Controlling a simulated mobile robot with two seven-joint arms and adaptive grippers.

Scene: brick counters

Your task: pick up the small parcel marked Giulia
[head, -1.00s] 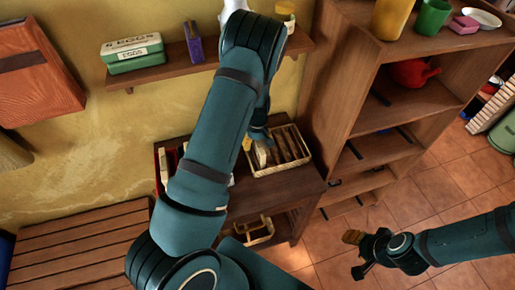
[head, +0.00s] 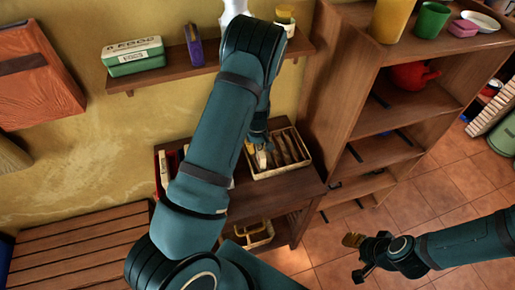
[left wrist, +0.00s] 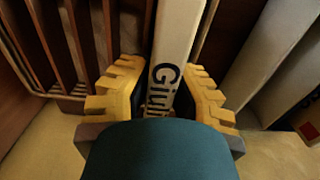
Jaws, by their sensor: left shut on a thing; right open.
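The small parcel (left wrist: 176,40) is a pale upright block with "Giulia" in dark letters on its side, seen in the left wrist view. My left gripper (left wrist: 160,72) has its yellow toothed fingers on both sides of it and is shut on it. The lower end of the lettering is hidden behind my gripper. In the head view my left gripper (head: 258,148) is at the left part of a divided tray (head: 287,171), partly hidden by my arm. My right gripper (head: 356,258) is open and empty, above the tiled floor at lower right.
The tray stands on a dark wooden table (head: 270,192), against a tall shelf unit (head: 335,110) on its right. A wall shelf (head: 165,72) above holds a green egg box (head: 135,58) and a purple item (head: 194,45). A slatted bench (head: 80,245) stands at lower left.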

